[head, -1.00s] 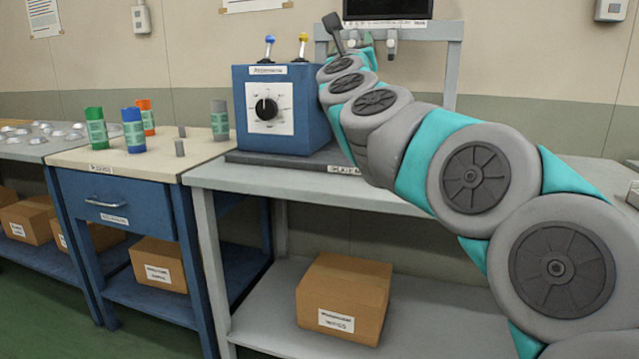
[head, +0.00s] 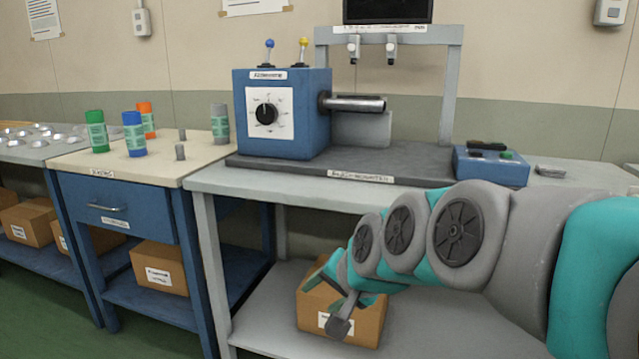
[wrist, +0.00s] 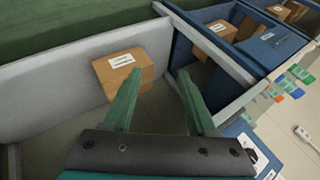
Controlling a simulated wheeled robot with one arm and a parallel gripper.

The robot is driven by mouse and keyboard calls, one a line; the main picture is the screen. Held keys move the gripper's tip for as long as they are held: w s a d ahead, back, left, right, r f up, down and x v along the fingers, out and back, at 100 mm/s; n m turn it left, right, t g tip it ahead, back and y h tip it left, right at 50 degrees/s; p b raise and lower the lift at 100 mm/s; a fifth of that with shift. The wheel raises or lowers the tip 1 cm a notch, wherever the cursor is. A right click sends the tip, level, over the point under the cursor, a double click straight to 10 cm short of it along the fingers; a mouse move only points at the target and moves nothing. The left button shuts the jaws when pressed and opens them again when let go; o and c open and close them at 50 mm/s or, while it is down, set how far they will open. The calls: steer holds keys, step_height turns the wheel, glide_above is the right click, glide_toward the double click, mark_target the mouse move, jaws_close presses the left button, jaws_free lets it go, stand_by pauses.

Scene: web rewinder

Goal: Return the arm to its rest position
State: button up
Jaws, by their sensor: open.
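My arm (head: 470,235) reaches in from the right of the head view, in front of the rewinder bench. My gripper shows in the wrist view (wrist: 158,95) with its two green fingers wide apart and nothing between them. In the head view my gripper (head: 325,290) is low, in front of a cardboard box (head: 368,322) on the lower shelf, and partly covers it. I cannot tell whether it touches the box. The same box shows beyond the fingers in the wrist view (wrist: 122,72).
The blue rewinder (head: 285,135) has a bare metal shaft (head: 355,103) pointing right. A blue button box (head: 490,166) stands on the bench (head: 250,182) near my arm. Green, blue, orange and grey cylinders stand on the left table (head: 85,162). The floor (head: 45,318) at left is clear.

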steer(key=s+d+f+n+g+h, duration=0.1)
steer(key=s+d+f+g, duration=0.2)
steer(key=s, duration=0.5)
steer(key=s+d+f+n+g+h, duration=0.2)
steer(key=s+d+f, duration=0.4)
steer(key=s, duration=0.3)
steer(key=s+d+f+n+g+h, duration=0.1)
steer(key=s+d+f+n+g, duration=0.1)
steer(key=s, duration=0.7)
steer(key=d+f+g, duration=0.1)
steer(key=d+f, duration=0.1)
steer(key=d, duration=0.1)
steer(key=shift+s+d+f+g+h, duration=0.15)
steer(key=shift+s+f+g+h, duration=0.1)
steer(key=shift+f+g+h, duration=0.05)
steer(key=shift+o, duration=0.3)
